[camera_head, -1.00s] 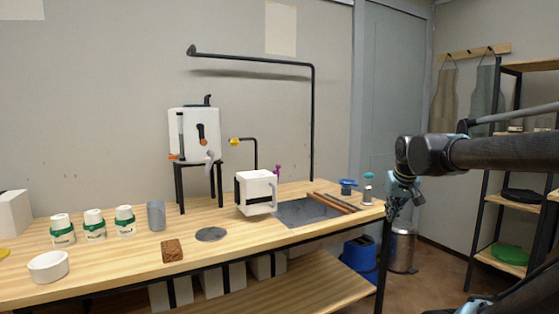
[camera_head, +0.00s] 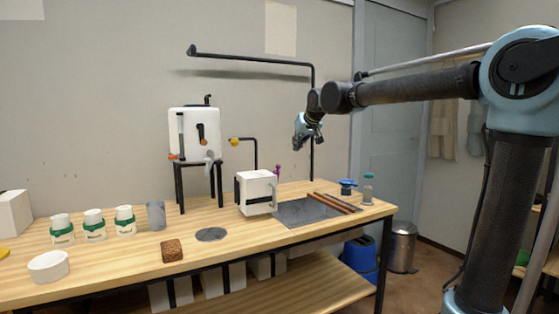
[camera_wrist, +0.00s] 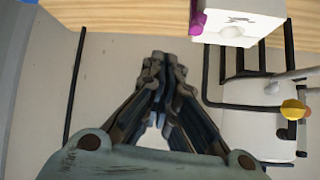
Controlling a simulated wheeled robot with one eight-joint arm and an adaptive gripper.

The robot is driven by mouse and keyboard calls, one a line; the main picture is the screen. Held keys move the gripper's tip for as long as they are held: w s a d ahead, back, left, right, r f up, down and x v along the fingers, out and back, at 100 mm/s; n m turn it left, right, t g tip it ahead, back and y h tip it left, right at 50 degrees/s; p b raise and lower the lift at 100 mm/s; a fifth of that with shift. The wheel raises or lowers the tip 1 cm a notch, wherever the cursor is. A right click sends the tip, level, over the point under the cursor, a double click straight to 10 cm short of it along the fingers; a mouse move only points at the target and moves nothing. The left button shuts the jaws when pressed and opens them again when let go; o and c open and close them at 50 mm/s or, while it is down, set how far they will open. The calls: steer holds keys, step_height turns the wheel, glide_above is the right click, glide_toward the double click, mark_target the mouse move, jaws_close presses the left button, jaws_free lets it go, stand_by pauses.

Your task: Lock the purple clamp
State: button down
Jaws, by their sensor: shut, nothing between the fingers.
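The purple clamp (camera_head: 278,171) shows as a small purple piece at the back right of a white box (camera_head: 256,190) on the bench. In the wrist view the purple clamp (camera_wrist: 198,22) is at the top edge, against the left side of the white box (camera_wrist: 235,25). My gripper (camera_head: 309,145) is in the air above and to the right of the box, apart from it. In the wrist view my gripper (camera_wrist: 164,60) has its fingertips together, with nothing between them. Whether the clamp is locked cannot be told.
A black pipe (camera_head: 311,110) rises from the bench behind my gripper. A white tank (camera_head: 190,135) on a black stand and a yellow-ended tap (camera_head: 234,141) are left of it. A grey slab (camera_head: 300,213) with brown sticks (camera_head: 335,203) lies right of the box. Several jars stand far left.

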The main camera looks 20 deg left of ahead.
steer(key=shift+y, duration=0.4)
steer(key=a, duration=0.1)
steer(key=a+r, duration=0.1)
steer(key=a, duration=0.3)
steer(key=shift+w+a+r, duration=0.1)
steer(key=shift+a+r, duration=0.15)
steer(key=shift+r, duration=0.15)
steer(key=x, duration=1)
steer(key=shift+s+d+f, duration=0.5)
steer(key=shift+s+f, duration=0.05)
steer(key=shift+s, duration=0.15)
steer(key=shift+s+d+f, duration=0.5)
steer(key=shift+s+f, duration=0.05)
steer(key=shift+s, duration=0.15)
